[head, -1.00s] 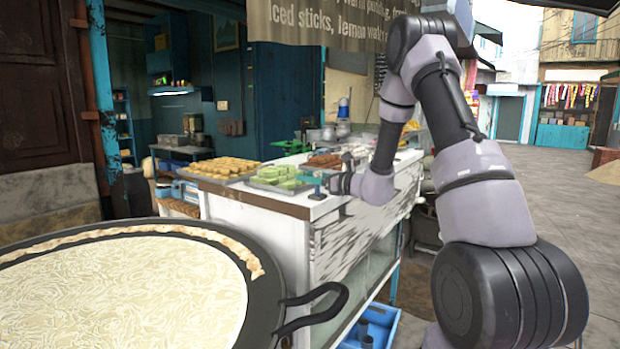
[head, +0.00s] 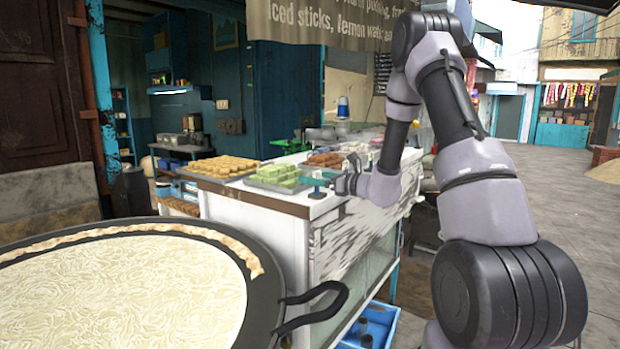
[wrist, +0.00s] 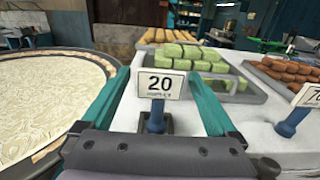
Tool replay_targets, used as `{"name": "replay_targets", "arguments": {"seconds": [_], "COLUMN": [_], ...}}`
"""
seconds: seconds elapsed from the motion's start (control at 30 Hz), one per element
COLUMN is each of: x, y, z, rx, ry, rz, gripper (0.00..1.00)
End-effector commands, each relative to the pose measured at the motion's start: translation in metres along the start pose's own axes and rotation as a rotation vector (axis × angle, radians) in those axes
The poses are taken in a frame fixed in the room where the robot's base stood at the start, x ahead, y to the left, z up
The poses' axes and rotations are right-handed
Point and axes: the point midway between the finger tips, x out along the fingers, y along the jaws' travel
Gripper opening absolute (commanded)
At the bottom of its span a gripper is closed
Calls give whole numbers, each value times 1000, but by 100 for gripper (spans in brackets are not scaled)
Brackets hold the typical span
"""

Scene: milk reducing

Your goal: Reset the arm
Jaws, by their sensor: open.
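My gripper (wrist: 157,73) is open and empty, with its two teal fingers spread apart in the wrist view. Between the fingers, a white price sign reading 20 (wrist: 162,84) stands upright on a blue stand. I cannot tell whether either finger touches it. In the head view, my gripper (head: 322,181) is low over the near end of the white counter (head: 285,204), beside a tray of green sweets (head: 277,173). My arm reaches in from the right, bent at a high elbow.
A wide pan (head: 110,290) of pale noodle-like food with a black handle (head: 318,305) is at the lower left. Brown sweets (wrist: 285,68) and another price sign (wrist: 307,95) are right of my gripper. Open paving (head: 565,215) lies at the right.

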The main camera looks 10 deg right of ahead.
Motion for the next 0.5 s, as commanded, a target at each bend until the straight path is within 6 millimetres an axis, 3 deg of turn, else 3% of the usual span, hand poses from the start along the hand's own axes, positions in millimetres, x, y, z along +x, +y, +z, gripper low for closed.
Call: {"name": "replay_targets", "arguments": {"seconds": [0.3, 0.5], "x": [-65, -85], "y": [-1, 0], "z": [0, 1], "rx": [2, -2], "ry": [0, 0], "rz": [-4, 1], "gripper": [94, 94]}}
